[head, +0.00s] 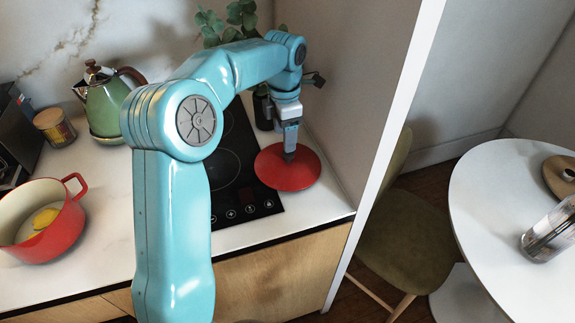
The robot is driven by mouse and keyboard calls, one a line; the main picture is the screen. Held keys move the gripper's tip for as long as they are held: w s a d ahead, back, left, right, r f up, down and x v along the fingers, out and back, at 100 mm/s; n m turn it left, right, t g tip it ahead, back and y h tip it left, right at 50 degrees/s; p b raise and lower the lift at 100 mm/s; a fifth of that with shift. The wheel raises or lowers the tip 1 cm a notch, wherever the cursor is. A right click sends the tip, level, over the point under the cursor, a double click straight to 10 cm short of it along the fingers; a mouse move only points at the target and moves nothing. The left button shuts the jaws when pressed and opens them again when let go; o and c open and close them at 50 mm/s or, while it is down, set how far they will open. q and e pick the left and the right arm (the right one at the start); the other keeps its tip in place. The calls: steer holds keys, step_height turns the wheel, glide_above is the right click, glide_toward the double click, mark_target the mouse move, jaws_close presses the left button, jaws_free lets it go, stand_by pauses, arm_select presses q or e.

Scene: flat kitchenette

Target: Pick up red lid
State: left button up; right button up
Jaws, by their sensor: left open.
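The red lid (283,174) is a flat round disc at the right end of the counter, partly over the edge of the black cooktop. My left gripper (289,156) points down at the middle of the lid, where a small dark knob seems to be. The gripper is open, and its fingertips are at or just above the lid's centre. I cannot tell whether they touch it. The fingers hide most of the knob. My right gripper is not in view.
A red pot (62,232) with something yellow inside stands at the left. A green kettle (106,108) and a jar (55,127) stand behind it. A side wall (352,90) closes the counter on the right. A white round table (490,215) stands beyond it.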

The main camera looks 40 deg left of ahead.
mark_target(288, 160)
arm_select(q)
steer(key=shift+w+f, duration=0.15)
steer(key=shift+f, duration=0.4)
steer(key=f, duration=0.5)
steer(key=shift+s+d, duration=0.2)
steer(key=shift+d, duration=0.15)
steer(key=shift+w+f, duration=0.1)
steer(key=shift+f, duration=0.15)
steer(key=shift+r, duration=0.1)
steer(key=c, duration=0.4)
jaws_close()
